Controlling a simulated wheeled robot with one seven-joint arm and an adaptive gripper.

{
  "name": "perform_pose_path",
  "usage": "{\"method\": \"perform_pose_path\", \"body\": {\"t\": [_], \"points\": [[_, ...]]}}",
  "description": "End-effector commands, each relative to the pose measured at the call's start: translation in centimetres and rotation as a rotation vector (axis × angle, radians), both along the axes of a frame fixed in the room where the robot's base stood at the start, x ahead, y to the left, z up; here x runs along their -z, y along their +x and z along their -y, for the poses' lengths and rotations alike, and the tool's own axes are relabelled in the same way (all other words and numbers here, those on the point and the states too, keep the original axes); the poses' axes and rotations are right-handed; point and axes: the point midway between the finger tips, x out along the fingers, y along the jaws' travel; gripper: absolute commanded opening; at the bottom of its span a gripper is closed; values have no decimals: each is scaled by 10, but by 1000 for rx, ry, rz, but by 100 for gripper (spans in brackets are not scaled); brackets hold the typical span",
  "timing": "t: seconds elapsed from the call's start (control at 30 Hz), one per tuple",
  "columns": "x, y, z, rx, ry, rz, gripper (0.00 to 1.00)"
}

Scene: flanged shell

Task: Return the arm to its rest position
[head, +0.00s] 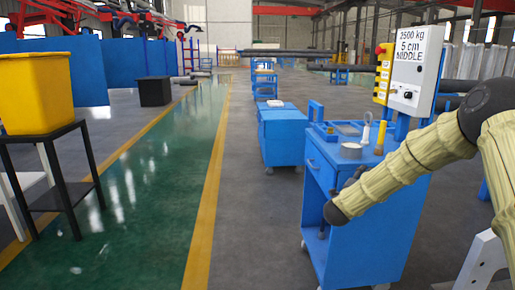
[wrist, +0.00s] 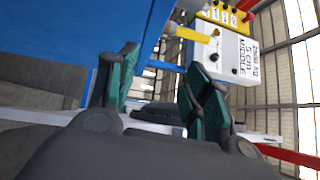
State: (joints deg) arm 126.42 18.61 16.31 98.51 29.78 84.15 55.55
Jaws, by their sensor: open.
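My gripper (wrist: 160,88) shows in the wrist view with its two green-padded fingers spread apart. Nothing is held between them. In the head view my arm, in a beige ribbed sleeve, reaches in from the right and bends down in front of the blue cart (head: 345,235). The gripper is mostly hidden there behind the arm's dark end. The control box (head: 407,65) with printed text stands above the cart's right side; it also shows tilted in the wrist view (wrist: 228,50), beyond the fingers.
A second blue cart (head: 283,138) stands behind. A yellow bin (head: 36,92) sits on a black stand at left. The green floor lane (head: 150,200) is clear.

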Motion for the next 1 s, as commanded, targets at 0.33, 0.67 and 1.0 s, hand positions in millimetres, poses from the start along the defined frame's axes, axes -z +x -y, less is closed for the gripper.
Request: {"method": "perform_pose_path", "body": {"t": [0.33, 0.67, 1.0], "points": [[182, -64, -70, -280, -222, -502, 50], [327, -178, -117, -575, -421, -935, 50], [434, -340, -147, -932, -604, -1336, 50]]}}
